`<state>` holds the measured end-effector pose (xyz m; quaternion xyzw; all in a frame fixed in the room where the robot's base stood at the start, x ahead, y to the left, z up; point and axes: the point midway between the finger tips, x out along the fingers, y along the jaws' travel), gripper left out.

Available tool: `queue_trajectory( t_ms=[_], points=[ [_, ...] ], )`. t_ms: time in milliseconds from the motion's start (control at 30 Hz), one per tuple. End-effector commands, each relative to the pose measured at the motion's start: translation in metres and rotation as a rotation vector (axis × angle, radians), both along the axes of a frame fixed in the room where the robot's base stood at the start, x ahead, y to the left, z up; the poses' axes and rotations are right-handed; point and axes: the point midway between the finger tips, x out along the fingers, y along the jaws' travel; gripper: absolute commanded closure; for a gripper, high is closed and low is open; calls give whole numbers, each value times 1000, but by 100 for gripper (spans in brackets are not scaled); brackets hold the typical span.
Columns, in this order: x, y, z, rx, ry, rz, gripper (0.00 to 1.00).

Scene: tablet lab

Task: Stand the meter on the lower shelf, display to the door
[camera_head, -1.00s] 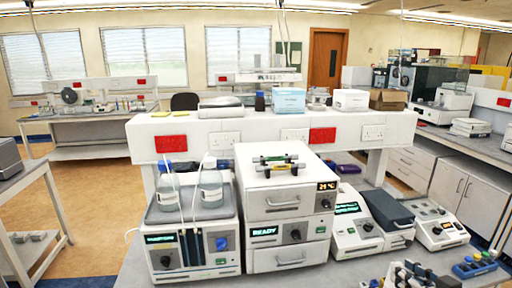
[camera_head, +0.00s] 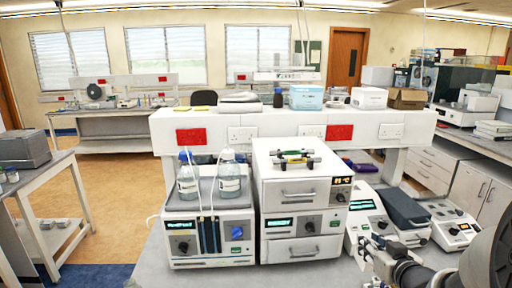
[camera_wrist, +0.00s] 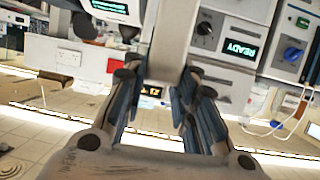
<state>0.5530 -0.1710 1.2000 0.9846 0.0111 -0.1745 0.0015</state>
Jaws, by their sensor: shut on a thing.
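My gripper (camera_head: 374,250) is low at the right front of the bench in the head view. In the wrist view its dark fingers (camera_wrist: 158,84) are shut on a pale grey block (camera_wrist: 172,45), seen narrow side on. It appears to be the meter. The door (camera_head: 347,55) is brown and stands at the back of the room. A side table at the left has a lower shelf (camera_head: 75,232); I cannot tell whether it is the one named.
An instrument with two bottles (camera_head: 208,235) and a stacked white unit (camera_head: 290,195) stand close on the bench. More instruments (camera_head: 450,225) stand at the right. A raised white shelf (camera_head: 270,121) runs behind them. Open floor (camera_head: 110,180) lies at the left.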

Motion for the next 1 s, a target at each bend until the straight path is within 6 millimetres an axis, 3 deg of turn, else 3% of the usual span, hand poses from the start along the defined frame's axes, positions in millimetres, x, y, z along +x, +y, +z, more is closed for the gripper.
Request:
queue_trajectory(
  t_ms=[33,200,400,600,1000],
  points=[
    [11,26,-1,1,0,8,100],
    [30,92,-6,0,2,-8,100],
    [33,148,-14,0,2,-15,100],
    [31,170,-18,-1,1,-21,100],
    [31,170,-18,-1,0,-22,100]
  ],
)
